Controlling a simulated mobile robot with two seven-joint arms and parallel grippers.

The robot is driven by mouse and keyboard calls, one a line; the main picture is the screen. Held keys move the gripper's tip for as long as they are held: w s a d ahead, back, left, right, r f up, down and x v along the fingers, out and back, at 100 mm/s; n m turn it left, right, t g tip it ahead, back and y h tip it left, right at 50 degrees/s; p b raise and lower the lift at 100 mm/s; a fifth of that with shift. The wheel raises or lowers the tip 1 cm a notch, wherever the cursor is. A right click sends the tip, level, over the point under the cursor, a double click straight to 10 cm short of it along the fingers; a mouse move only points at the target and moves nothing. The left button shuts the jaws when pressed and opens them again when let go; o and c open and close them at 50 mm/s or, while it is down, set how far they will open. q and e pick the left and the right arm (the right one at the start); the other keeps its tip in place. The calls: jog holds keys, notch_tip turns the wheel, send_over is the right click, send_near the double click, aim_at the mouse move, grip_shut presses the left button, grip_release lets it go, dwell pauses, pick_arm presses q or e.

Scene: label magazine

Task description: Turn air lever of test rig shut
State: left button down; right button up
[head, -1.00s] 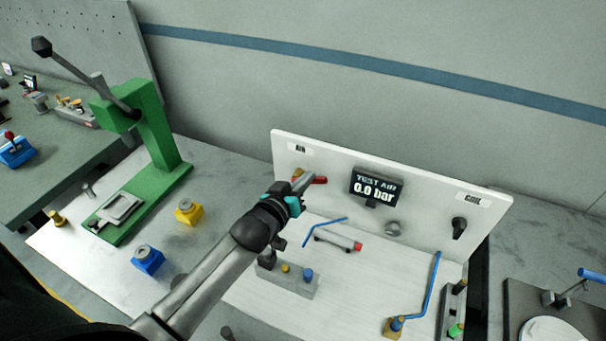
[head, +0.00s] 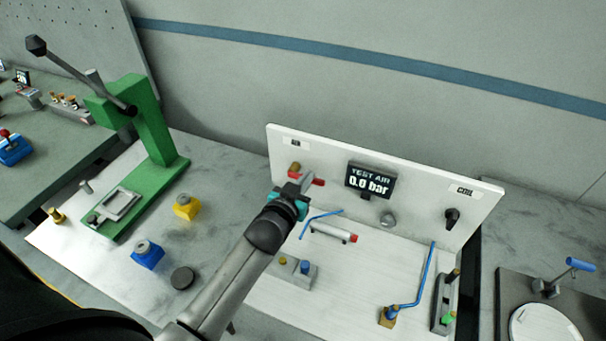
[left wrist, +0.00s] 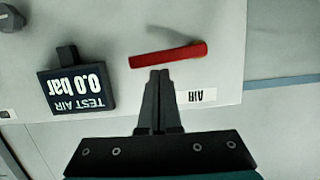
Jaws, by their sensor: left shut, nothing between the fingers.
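The test rig's white back panel (head: 420,185) carries a small display (head: 370,180) reading 0.0 bar. The red air lever (head: 318,182) sits near the panel's left end, lying about level, by the AIR label (head: 295,142). My left gripper (head: 303,183) is at the lever's left part and hides some of it. In the left wrist view the red lever (left wrist: 168,55) lies just beyond the tips of my left gripper (left wrist: 160,74). The fingers are shut with nothing between them. Whether the tips touch the lever I cannot tell. My right gripper is not in view.
A black knob (head: 451,217) by the COIL label and a grey knob (head: 388,219) are on the panel. Blue tubes, a cylinder (head: 333,231) and a grey block (head: 292,270) lie on the rig's base. A green press (head: 150,140) stands at left.

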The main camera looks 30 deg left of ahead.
pick_arm(q)
jog(key=s+r+b, duration=0.6)
jog(key=s+b, duration=0.1)
jog(key=s, duration=0.3)
jog(key=w+f, duration=0.6)
jog(key=w, duration=0.4)
jog(key=shift+n+b, duration=0.3)
jog(key=shift+n, duration=0.1)
dwell(0.8)
